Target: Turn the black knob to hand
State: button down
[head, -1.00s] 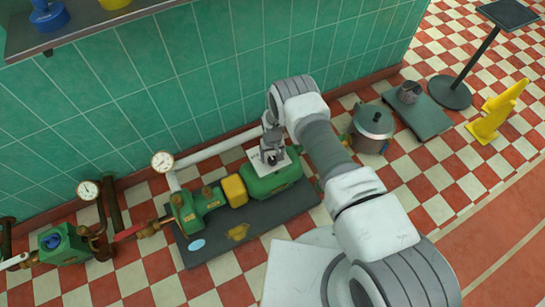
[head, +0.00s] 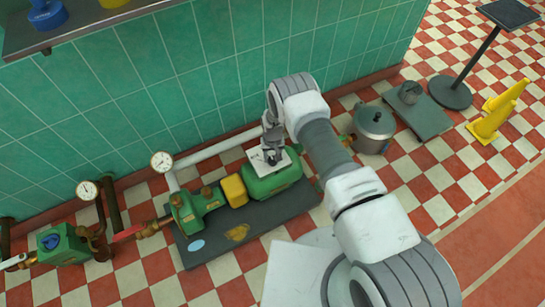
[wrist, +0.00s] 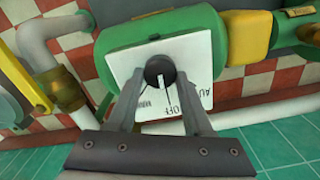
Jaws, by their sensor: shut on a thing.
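The black knob (wrist: 159,70) sits on a white plate (wrist: 198,58) on the green motor (wrist: 117,33) in the wrist view. A pale line shows on the knob's near side. The plate carries lettering that reads OFF below the knob and AU to its right; a third label at the left is partly hidden by a finger. My gripper (wrist: 159,80) is shut on the knob, one finger on each side. In the head view my gripper (head: 272,154) is over the plate (head: 258,161) on the motor (head: 272,182), and the knob is hidden behind it.
A yellow coupling (head: 234,191) and green pump (head: 187,214) share the dark base (head: 215,248). A white pipe (head: 215,147) runs behind, near the tiled wall. A lidded pot (head: 373,128), a scale (head: 430,120) and a yellow cone (head: 493,115) stand to the right.

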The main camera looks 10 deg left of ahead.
aim_at(273, 158)
jog(key=m+b, duration=0.3)
jog(key=shift+f+m, duration=0.15)
jog(key=shift+m, duration=0.15)
jog(key=shift+d+m+b, duration=0.1)
jog(key=shift+m+b, duration=1.3)
jog(key=shift+m, duration=0.8)
jog(key=shift+r, duration=0.2)
jog(key=shift+c, duration=1.5)
grip_release()
notch_tip(273, 158, up, 17)
jog(key=p, duration=0.5)
jog(key=shift+r+p, duration=0.2)
jog(key=shift+p, duration=0.15)
